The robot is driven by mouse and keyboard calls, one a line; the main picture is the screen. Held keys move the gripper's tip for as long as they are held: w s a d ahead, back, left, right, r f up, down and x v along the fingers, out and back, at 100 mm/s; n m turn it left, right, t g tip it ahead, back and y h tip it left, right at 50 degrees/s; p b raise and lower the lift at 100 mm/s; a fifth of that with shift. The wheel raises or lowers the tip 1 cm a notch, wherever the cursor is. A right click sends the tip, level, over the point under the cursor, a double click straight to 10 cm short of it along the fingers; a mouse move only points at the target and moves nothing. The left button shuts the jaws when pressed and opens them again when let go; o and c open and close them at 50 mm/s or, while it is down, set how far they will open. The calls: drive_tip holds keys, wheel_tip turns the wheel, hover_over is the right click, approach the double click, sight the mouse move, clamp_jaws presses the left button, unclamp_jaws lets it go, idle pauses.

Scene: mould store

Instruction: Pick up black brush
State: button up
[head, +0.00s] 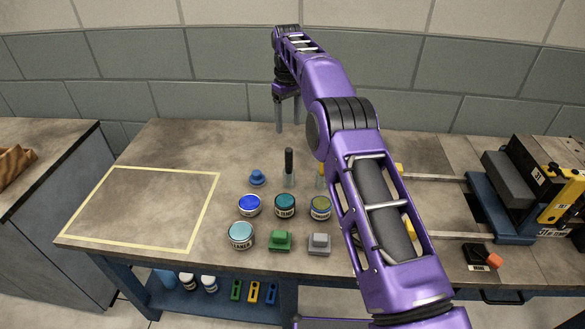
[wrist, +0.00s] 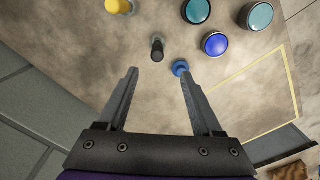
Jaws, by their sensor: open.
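The black brush (head: 289,160) stands upright on the workbench, its dark handle above a pale grey lower part. In the wrist view the black brush (wrist: 157,46) shows just beyond the fingertips, about centred between them. My gripper (head: 288,128) is open and empty, pointing down behind the brush, toward the wall. In the wrist view my gripper (wrist: 158,72) has its fingers spread, with nothing between them.
A blue knobbed piece (wrist: 180,68) sits close to one fingertip. Several paint tins (head: 249,205), a green block (head: 280,240) and a grey block (head: 319,243) stand nearer. A yellow-topped item (wrist: 118,6) is partly cut off. The taped rectangle (head: 205,215) at left is empty.

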sight(289, 150)
wheel_tip(289, 150, down, 10)
drive_tip(key=shift+f+b, duration=0.25)
drive_tip(key=shift+b, duration=0.6)
drive_tip(key=shift+w+f, duration=0.15)
drive_tip(key=shift+f, duration=1.2)
drive_tip(key=shift+w+f, duration=0.15)
drive_tip(key=shift+f, duration=1.15)
clamp_jaws()
